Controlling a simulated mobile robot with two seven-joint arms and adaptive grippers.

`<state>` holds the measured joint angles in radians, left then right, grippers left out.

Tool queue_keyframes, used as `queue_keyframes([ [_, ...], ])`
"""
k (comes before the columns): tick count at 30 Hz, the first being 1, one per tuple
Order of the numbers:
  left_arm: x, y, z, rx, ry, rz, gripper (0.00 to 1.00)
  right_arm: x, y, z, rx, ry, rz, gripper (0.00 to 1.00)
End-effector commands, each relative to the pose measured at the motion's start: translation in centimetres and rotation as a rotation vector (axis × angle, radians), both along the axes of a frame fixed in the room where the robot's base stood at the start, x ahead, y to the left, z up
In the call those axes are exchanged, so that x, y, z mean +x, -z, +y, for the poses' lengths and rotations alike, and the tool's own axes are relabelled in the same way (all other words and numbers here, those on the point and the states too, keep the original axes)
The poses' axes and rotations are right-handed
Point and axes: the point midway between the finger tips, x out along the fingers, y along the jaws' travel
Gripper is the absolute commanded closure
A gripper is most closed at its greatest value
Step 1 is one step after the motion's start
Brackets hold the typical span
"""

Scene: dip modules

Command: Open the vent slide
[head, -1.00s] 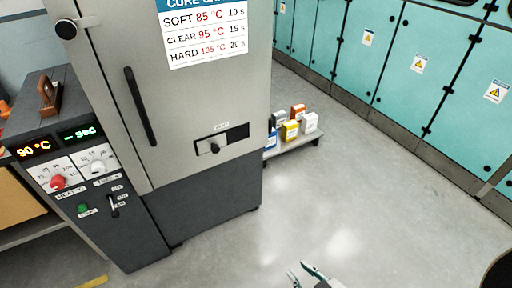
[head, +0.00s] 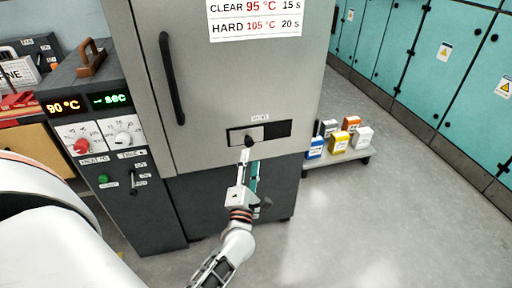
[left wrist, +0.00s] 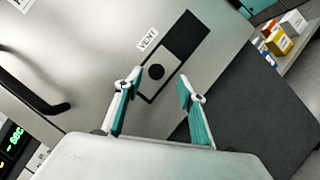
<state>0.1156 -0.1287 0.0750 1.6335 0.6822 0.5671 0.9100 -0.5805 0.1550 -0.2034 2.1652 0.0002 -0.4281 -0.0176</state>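The vent slide (head: 247,137) is a pale plate with a dark round knob (head: 250,141), in a slot low on the grey cabinet door. It covers the left part of the slot; the right part (head: 278,129) shows dark. My left gripper (head: 249,160) is just below the knob in the head view. In the left wrist view the fingers of my left gripper (left wrist: 161,77) are apart and empty. The knob (left wrist: 156,71) shows between the fingertips, under the VENT label (left wrist: 148,40). I cannot tell whether a finger touches the plate. My right gripper is out of view.
The door's long dark handle (head: 172,78) is up left of the slot. A control panel (head: 110,135) with dials and displays stands at left. Small boxes (head: 340,143) sit on a low shelf (head: 345,158) at right. The floor at right is clear.

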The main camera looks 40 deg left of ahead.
Motion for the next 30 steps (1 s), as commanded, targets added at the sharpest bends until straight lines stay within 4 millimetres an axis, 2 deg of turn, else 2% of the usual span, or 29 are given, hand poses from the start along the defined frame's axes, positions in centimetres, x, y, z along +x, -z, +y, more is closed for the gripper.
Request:
queue_keyframes([
  [1, 0.2, 0.5, 0.5, -0.043, -0.016, -0.021, 0.6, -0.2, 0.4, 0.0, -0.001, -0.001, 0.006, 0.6],
  [5, 0.9, 0.0, 1.4, -0.088, -0.032, -0.052, 0.6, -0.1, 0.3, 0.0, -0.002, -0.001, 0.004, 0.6],
  [18, 6.0, -1.3, 4.4, -0.082, -0.031, -0.05, 0.6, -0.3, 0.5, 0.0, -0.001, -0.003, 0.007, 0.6],
  [22, 6.7, -1.5, 4.8, -0.081, -0.03, -0.049, 0.6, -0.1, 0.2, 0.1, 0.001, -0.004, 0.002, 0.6],
  [30, 6.9, -1.6, 4.9, -0.081, -0.03, -0.049, 0.6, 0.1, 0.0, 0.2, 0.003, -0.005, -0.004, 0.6],
])
